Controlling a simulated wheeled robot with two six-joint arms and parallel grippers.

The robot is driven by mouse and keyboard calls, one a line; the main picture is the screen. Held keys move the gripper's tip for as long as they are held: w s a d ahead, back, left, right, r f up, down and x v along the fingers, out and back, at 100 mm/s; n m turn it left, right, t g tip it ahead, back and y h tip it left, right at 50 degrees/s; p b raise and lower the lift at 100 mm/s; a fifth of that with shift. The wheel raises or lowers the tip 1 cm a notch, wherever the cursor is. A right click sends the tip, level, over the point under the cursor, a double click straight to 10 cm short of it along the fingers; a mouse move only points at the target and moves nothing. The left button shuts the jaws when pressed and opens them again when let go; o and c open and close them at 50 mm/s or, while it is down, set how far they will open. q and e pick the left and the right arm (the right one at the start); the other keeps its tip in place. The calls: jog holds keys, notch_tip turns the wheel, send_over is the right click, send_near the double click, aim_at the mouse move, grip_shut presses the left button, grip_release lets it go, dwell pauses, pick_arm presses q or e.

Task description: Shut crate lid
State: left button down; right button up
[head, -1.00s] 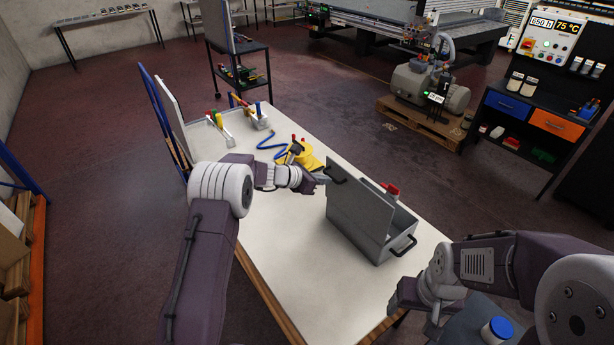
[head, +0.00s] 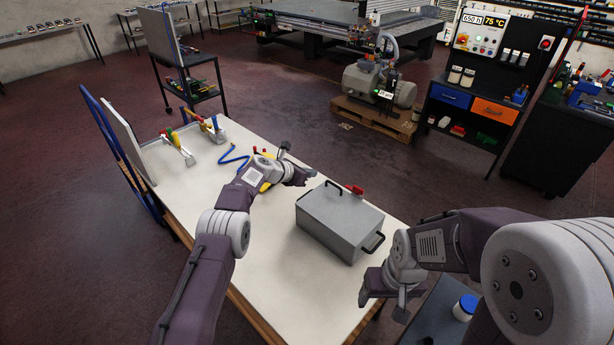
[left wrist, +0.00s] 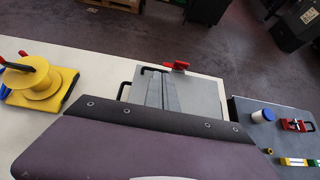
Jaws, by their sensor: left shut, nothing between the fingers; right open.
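The grey crate (head: 330,240) stands on the white table, and its grey lid (head: 342,207) lies flat over the top, so the inside is hidden. A black handle (head: 334,186) shows at the lid's far side and another on the crate's right end. The lid also shows in the left wrist view (left wrist: 201,98), partly covered by my own arm. My left gripper (head: 310,174) is shut and empty, just above and behind the crate's far left corner, apart from the lid. My right gripper (head: 382,302) is open and empty, in front of the crate's right end.
A red clamp (head: 355,190) sits at the crate's far edge. The white table (head: 262,270) is clear at front left. A side cart with a blue-capped jar (head: 465,306) stands at right.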

pick_arm(q)
jog(key=shift+w+d, duration=0.1)
jog(key=shift+d, duration=0.25)
jog(key=shift+a, duration=0.25)
